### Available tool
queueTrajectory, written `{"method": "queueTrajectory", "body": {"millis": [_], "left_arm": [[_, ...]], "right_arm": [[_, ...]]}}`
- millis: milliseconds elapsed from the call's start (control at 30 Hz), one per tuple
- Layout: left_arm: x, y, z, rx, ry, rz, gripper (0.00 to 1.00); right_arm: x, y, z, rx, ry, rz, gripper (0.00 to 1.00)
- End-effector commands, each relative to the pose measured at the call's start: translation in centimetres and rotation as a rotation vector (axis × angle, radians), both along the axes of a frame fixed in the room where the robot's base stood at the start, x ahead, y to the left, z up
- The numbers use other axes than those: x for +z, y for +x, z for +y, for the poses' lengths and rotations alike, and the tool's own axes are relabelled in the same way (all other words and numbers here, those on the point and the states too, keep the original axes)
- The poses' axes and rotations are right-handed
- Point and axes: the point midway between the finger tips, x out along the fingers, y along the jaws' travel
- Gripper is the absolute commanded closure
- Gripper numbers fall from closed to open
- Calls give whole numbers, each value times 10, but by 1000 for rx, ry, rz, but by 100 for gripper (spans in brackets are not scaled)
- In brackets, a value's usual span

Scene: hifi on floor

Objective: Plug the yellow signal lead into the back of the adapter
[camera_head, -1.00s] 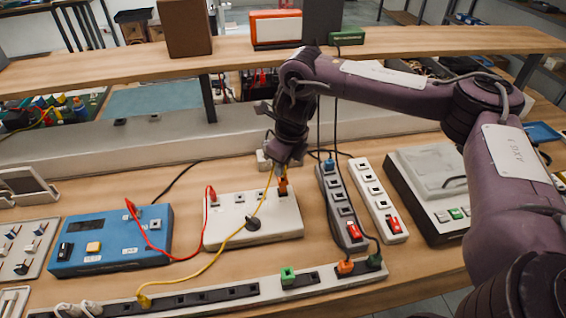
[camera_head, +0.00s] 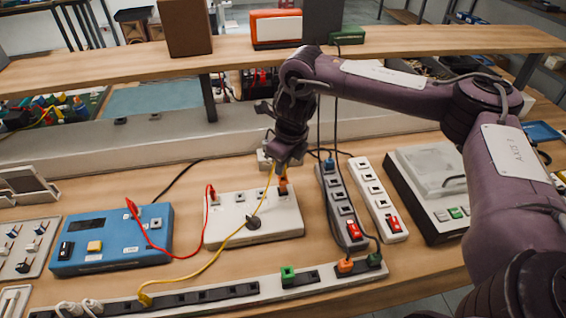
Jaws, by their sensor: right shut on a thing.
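The yellow lead (camera_head: 205,267) runs from a yellow plug (camera_head: 145,299) at the long front power strip, across the bench and over the white box, up to my right gripper. My right gripper (camera_head: 281,168) is above the back right edge of the white box (camera_head: 278,222) and is shut on the yellow lead's upper end; the held plug is mostly hidden by the fingers. An orange plug (camera_head: 283,187) stands upright just below the gripper. A small pale block (camera_head: 263,158) shows partly behind the gripper. No label shows which unit is the adapter. My left gripper is not in view.
A blue unit (camera_head: 140,252) with a red lead (camera_head: 168,255) to the white box is at left. A grey strip (camera_head: 341,208) and a white strip (camera_head: 377,200) stand right of the box, with dark cables beside the gripper. A raised shelf (camera_head: 130,65) runs behind.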

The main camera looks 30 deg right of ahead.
Motion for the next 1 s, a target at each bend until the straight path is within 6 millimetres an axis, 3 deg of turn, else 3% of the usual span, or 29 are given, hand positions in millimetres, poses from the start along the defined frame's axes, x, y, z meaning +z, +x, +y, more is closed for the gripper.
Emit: {"method": "queueTrajectory", "body": {"millis": [1000], "left_arm": [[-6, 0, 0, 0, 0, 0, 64]], "right_arm": [[-10, 1, 0, 0, -1, 0, 100]]}}
